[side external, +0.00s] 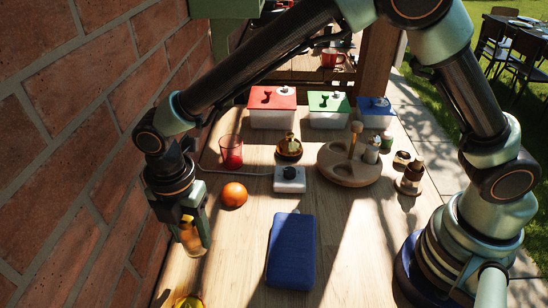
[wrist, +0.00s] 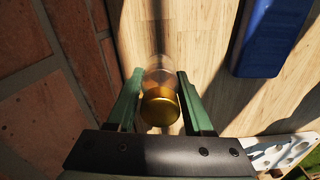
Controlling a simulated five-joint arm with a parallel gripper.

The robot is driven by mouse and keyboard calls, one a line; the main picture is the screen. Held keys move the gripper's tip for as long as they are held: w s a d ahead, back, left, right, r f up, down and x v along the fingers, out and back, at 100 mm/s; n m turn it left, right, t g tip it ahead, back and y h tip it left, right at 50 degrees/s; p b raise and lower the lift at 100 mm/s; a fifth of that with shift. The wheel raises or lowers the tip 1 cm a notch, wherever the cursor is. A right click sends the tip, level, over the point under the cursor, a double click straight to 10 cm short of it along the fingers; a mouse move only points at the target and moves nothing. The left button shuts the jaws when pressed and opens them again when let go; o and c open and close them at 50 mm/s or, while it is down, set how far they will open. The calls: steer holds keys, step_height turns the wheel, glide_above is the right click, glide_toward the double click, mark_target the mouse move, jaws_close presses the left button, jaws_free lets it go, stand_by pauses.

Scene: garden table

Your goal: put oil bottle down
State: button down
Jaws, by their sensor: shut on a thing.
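The oil bottle (side external: 191,238) is amber in the side external view, held upright or nearly so at the left of the wooden table, near the brick wall. In the wrist view, the bottle (wrist: 160,104) shows its gold cap and a clear body between the green fingers. My gripper (side external: 187,222) is shut on the bottle from above; in the wrist view, my gripper (wrist: 160,76) has a finger on each side of it. I cannot tell whether the bottle's base touches the table (side external: 245,245).
A blue case (side external: 291,251) lies right of the bottle. An orange (side external: 234,194), red glass (side external: 231,152) and white knobbed box (side external: 289,180) stand behind. A round wooden tray (side external: 338,175) sits farther right. The brick wall (side external: 75,130) is close on the left. Bare table lies between bottle and case.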

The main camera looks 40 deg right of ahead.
mark_target(196, 250)
steer(key=shift+f, duration=2.7)
steer(key=shift+c, duration=1.5)
jaws_free()
steer(key=shift+f, duration=0.1)
